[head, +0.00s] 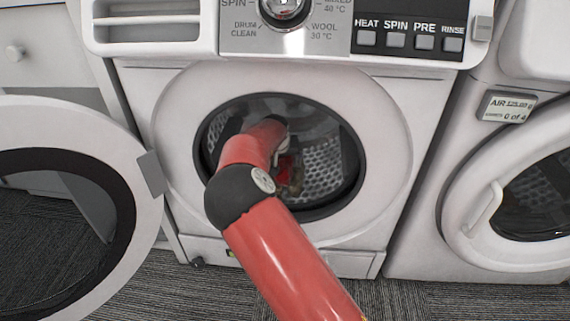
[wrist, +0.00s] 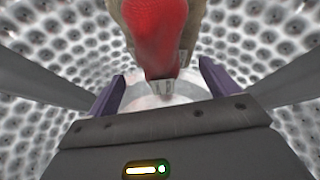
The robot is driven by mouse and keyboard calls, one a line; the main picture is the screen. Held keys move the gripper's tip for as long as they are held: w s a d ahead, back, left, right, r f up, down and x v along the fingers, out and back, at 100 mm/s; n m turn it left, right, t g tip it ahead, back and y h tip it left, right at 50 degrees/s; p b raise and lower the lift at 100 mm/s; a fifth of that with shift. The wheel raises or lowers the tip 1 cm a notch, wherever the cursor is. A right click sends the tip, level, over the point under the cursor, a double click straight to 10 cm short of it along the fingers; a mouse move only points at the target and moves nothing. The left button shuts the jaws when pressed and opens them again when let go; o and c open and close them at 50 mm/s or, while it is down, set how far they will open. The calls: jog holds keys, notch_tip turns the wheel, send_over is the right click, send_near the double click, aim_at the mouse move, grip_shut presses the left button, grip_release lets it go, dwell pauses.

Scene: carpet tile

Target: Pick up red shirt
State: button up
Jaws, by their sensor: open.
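The red shirt (wrist: 156,32) shows in the wrist view as a bunched red cloth at the top centre, inside the perforated metal drum. A small red patch of it (head: 284,168) shows in the head view through the washer's door opening, partly hidden by my arm. My gripper (wrist: 161,74) is inside the drum with its two purple fingers apart. The red cloth's lower end lies just beyond the gap between the fingertips. I cannot tell whether the fingers touch it.
Tan cloth (wrist: 192,30) lies beside the red cloth. The drum wall (wrist: 55,50) surrounds my gripper closely. In the head view, the washer's round door (head: 145,215) stands open at the left. A second machine (head: 520,90) with a closed door stands at the right.

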aim_at(284, 159)
jog(key=x, duration=0.4)
jog(key=shift+w+f, duration=0.1)
jog(key=shift+c, duration=0.3)
jog(key=c, duration=1.1)
jog(key=shift+c, duration=0.2)
